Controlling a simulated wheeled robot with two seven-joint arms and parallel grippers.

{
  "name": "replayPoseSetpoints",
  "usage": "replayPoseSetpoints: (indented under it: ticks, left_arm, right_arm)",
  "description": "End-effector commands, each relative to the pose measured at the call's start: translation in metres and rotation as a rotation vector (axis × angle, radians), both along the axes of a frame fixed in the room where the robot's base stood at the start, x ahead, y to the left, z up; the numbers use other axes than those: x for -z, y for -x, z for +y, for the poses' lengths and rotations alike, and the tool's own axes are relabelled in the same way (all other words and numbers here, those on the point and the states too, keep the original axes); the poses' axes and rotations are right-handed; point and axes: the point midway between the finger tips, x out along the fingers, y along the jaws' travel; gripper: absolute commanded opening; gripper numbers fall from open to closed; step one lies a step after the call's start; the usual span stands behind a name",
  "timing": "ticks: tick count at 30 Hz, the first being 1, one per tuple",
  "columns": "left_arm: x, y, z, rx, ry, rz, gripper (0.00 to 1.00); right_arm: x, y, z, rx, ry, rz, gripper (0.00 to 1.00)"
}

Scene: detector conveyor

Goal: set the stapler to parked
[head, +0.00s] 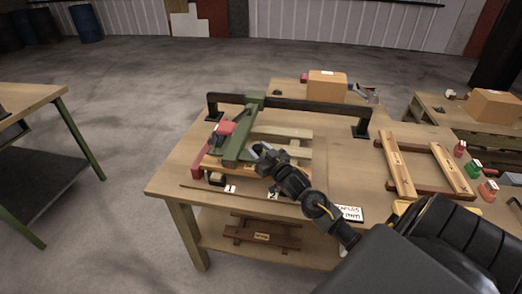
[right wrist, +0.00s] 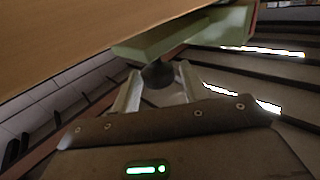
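The stapler seems to be the green swing arm (head: 238,143) hung from a black rail (head: 300,106) on the workbench, though no readable label confirms this. The arm reaches toward the bench's front, over slatted wood, with a red block (head: 226,128) to its left. My right gripper (head: 259,150) is at the arm's right side, near its front end. In the right wrist view its fingers (right wrist: 158,82) stand on both sides of a dark round knob (right wrist: 158,73) under a green bar (right wrist: 165,42), apparently touching it. The knob is hidden in the head view. My left gripper is out of view.
Two small white tags (head: 230,188) (head: 273,195) lie along the bench's front edge. A card (head: 348,213) with small text lies right of my right arm. A wooden frame (head: 398,170) and coloured items (head: 473,167) lie farther right. A cardboard box (head: 327,86) stands behind.

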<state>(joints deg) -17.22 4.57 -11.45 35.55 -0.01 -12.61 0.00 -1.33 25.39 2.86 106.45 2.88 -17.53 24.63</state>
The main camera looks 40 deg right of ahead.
Motion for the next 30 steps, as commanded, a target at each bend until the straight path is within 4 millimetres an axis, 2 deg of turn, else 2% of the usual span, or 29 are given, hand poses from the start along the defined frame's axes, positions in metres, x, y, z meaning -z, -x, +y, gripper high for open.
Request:
replayPoseSetpoints:
  ticks: [3, 11, 14, 24, 30]
  left_arm:
    - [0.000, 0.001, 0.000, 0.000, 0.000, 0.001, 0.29]
    - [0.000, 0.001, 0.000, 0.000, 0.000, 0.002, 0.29]
    - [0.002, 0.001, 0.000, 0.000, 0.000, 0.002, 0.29]
    - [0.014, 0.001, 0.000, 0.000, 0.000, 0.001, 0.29]
    - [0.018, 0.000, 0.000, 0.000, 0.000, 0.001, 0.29]
  right_arm:
    - [0.000, 0.001, -0.001, 0.001, 0.000, 0.001, 0.56]
    - [0.001, 0.003, -0.002, 0.002, 0.001, 0.001, 0.56]
    - [0.002, 0.010, -0.001, 0.002, 0.001, 0.002, 0.56]
    - [0.003, 0.074, 0.005, 0.002, 0.000, 0.003, 0.56]
    - [0.002, 0.101, 0.007, 0.003, 0.000, 0.001, 0.56]
